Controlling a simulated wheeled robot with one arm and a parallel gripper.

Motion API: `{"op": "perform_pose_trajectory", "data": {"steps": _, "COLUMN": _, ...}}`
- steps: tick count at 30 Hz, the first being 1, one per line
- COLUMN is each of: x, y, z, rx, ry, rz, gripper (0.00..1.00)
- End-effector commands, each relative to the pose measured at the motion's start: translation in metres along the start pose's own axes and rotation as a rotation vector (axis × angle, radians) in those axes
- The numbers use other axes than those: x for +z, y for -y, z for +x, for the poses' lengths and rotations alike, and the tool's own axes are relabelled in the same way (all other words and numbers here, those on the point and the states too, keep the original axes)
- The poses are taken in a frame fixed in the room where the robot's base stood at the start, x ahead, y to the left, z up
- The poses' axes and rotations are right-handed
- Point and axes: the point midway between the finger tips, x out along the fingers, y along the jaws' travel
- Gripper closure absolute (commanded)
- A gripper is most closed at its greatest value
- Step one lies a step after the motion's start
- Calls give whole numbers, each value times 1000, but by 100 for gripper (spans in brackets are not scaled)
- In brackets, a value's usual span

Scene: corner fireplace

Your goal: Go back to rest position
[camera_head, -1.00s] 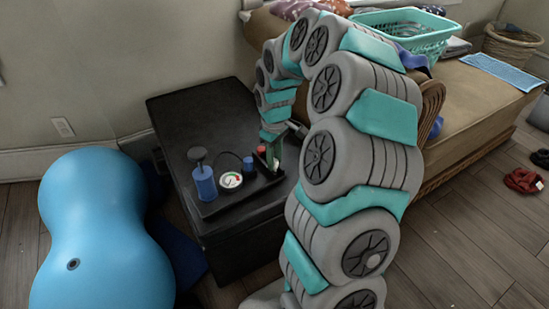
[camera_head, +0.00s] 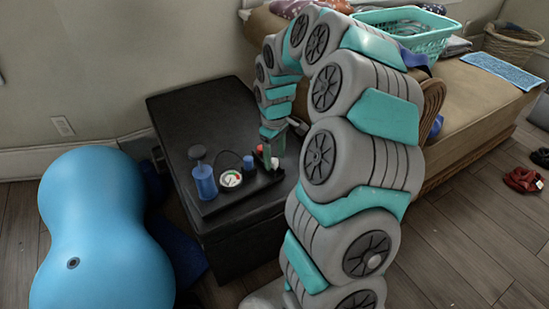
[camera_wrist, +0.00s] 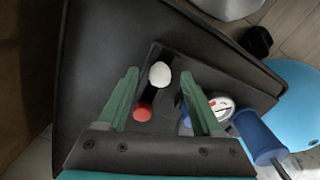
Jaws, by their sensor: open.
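My gripper (camera_head: 276,144) hangs at the end of my arched arm, over the right part of a small black tray on a black chest (camera_head: 175,115). In the wrist view its two green fingers (camera_wrist: 159,84) are spread apart with nothing held between them. A white round knob (camera_wrist: 160,75) and a red round knob (camera_wrist: 143,112) show below, in the gap between the fingers. The fingers look to be above the knobs; the exact gap is hard to tell. The right finger partly hides a blue piece beside the dial.
The tray (camera_head: 238,197) also holds a blue cylinder with a grey top (camera_head: 204,181), a dial gauge (camera_head: 231,179) and a blue knob (camera_head: 248,162). A blue peanut ball (camera_head: 100,235) stands left. A tan bench (camera_head: 475,100) with a teal basket (camera_head: 425,40) is behind my arm.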

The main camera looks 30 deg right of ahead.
Motion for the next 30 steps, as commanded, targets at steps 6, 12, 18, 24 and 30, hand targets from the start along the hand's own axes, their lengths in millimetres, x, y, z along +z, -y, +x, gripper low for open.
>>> {"op": "perform_pose_trajectory", "data": {"steps": 6, "x": 0, "y": 0, "z": -31, "rx": 2, "ry": -2, "rz": 0, "gripper": 33}}
{"op": "perform_pose_trajectory", "data": {"steps": 12, "x": -1, "y": 0, "z": -62, "rx": 2, "ry": -4, "rz": 0, "gripper": 33}}
{"op": "perform_pose_trajectory", "data": {"steps": 18, "x": 0, "y": 1, "z": -70, "rx": 1, "ry": -3, "rz": -1, "gripper": 33}}
{"op": "perform_pose_trajectory", "data": {"steps": 24, "x": 9, "y": 36, "z": -82, "rx": -10, "ry": 2, "rz": 2, "gripper": 33}}
{"op": "perform_pose_trajectory", "data": {"steps": 30, "x": 42, "y": 108, "z": -103, "rx": -26, "ry": 18, "rz": 38, "gripper": 33}}
